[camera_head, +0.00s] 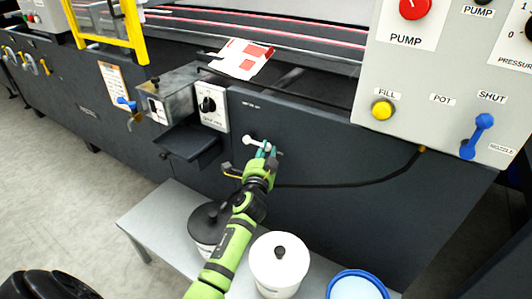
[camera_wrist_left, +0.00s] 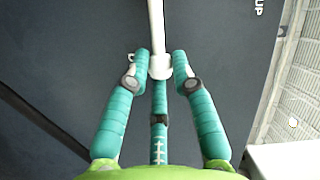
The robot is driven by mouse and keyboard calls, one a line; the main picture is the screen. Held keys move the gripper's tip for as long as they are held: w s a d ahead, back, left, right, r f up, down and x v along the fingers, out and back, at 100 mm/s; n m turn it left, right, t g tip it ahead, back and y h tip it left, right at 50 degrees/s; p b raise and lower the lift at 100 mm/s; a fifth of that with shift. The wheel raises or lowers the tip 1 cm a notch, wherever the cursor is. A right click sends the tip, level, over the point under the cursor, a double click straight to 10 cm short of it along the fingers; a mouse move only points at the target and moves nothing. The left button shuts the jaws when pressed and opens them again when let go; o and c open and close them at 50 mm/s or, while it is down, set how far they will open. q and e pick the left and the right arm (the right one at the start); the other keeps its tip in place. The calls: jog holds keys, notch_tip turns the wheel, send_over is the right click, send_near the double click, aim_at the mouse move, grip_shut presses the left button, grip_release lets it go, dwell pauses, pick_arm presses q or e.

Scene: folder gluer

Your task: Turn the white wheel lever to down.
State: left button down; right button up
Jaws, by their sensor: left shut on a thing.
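The white wheel lever (camera_head: 249,140) is on the dark side panel of the machine, in the middle of the head view. Its rounded end shows to the left of my left gripper (camera_head: 267,150), and part of it is hidden by the fingers. In the left wrist view the white lever (camera_wrist_left: 157,28) runs up from a white block between the teal fingertips of my left gripper (camera_wrist_left: 160,68). The fingers are shut on the lever. My right gripper is in neither view.
A grey box with a black knob (camera_head: 208,104) and a dark tray (camera_head: 190,142) sit left of the lever. A black hose (camera_head: 345,185) runs right. Below, a grey bench (camera_head: 150,212) carries a black-lidded pot (camera_head: 208,222), a white pot (camera_head: 279,262) and a blue-rimmed tub (camera_head: 358,275).

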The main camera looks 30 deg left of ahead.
pick_arm(q)
jog(key=shift+r, duration=0.2)
jog(key=c, duration=1.2)
grip_release()
jog(key=shift+o, duration=0.8)
jog(key=shift+f, duration=0.15)
jog(key=shift+s+d+f, duration=0.1)
jog(key=shift+s+d, duration=0.05)
jog(key=shift+s, duration=0.3)
jog(key=v, duration=1.1)
